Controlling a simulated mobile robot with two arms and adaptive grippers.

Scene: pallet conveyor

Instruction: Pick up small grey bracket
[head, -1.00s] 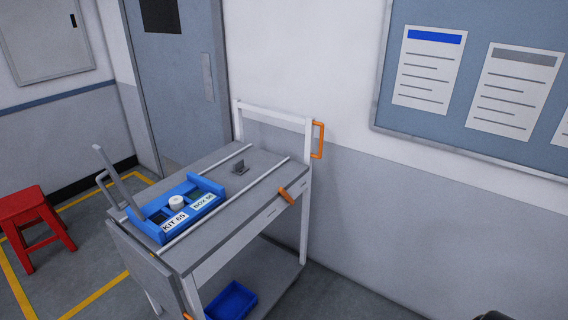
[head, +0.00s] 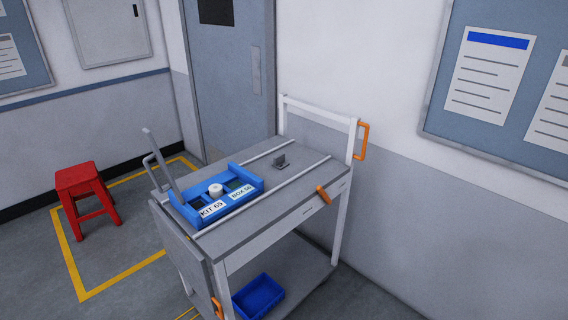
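The small grey bracket (head: 281,162) sits on the grey top of the cart (head: 290,190), between the two light rails and toward the back. Nothing touches it. A blue tray (head: 254,182) labelled "KIT 65" and "BOX 58" stands on the cart top to the left of the bracket. A white round roll (head: 215,190) is in the tray. Neither of my grippers is in the head view.
A white frame with an orange handle (head: 363,141) rises at the cart's back. A blue bin (head: 258,296) sits on the lower shelf. A wall is close behind and right of the cart.

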